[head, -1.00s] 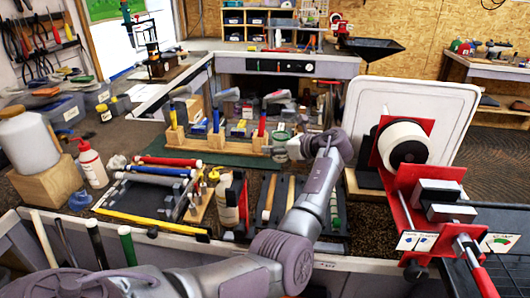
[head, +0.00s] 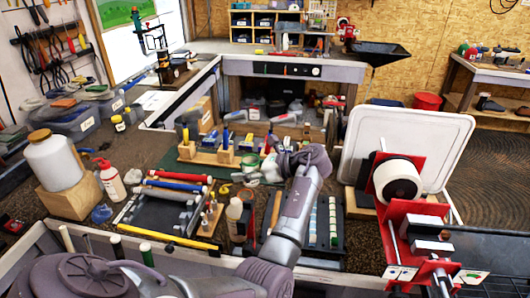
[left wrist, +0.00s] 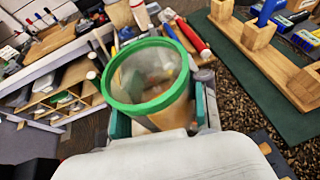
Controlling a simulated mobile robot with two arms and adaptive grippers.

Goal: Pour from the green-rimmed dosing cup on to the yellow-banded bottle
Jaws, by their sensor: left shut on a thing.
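The green-rimmed dosing cup (head: 250,160) is held in my left gripper (head: 265,171), above the bench behind the middle rack. In the left wrist view the clear cup (left wrist: 150,75) has its green rim toward the camera; brownish colour shows through it. The teal fingers of my left gripper (left wrist: 160,118) are shut around its sides. A small pale bottle (head: 234,210) stands upright in front of the cup, apart from it; I cannot make out a yellow band on it clearly. My right gripper is not in view.
A red-capped white bottle (head: 112,182) and a large jar (head: 52,162) on a wood block stand at the left. Tube racks (head: 165,207) and a wooden tool stand (head: 205,155) surround the work area. A red machine (head: 400,205) with a white roll stands at the right.

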